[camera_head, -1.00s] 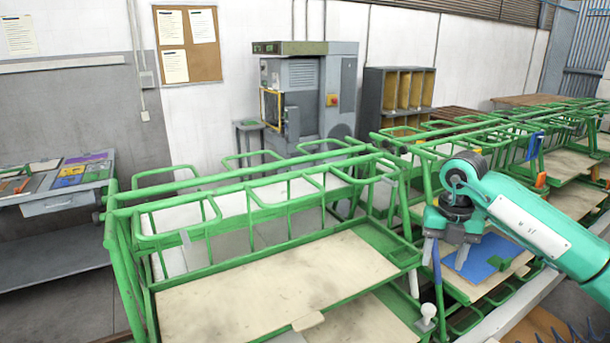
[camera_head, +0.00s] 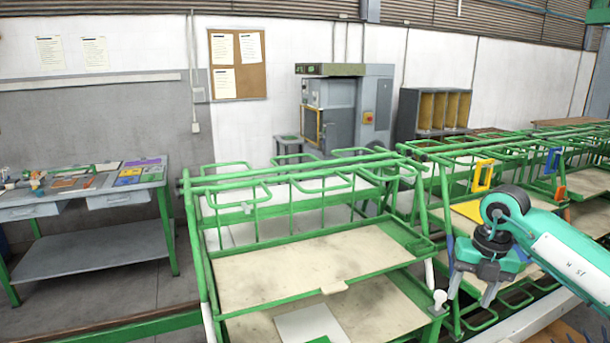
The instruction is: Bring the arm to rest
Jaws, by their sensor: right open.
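My right arm (camera_head: 565,250) comes in from the right edge, teal with a dark wrist. Its gripper (camera_head: 470,298) points down, with its two grey fingers apart and nothing visible between them. It hangs in front of the green racks, to the right of the nearest rack's wooden shelf (camera_head: 300,272). My left gripper is out of view.
Green tube racks (camera_head: 195,240) fill the middle and right. A workbench (camera_head: 85,255) with tools stands at the left. A grey machine (camera_head: 345,110) and a cubby shelf (camera_head: 432,112) stand at the back wall. Yellow (camera_head: 483,175) and blue (camera_head: 553,160) handled items show on the right racks.

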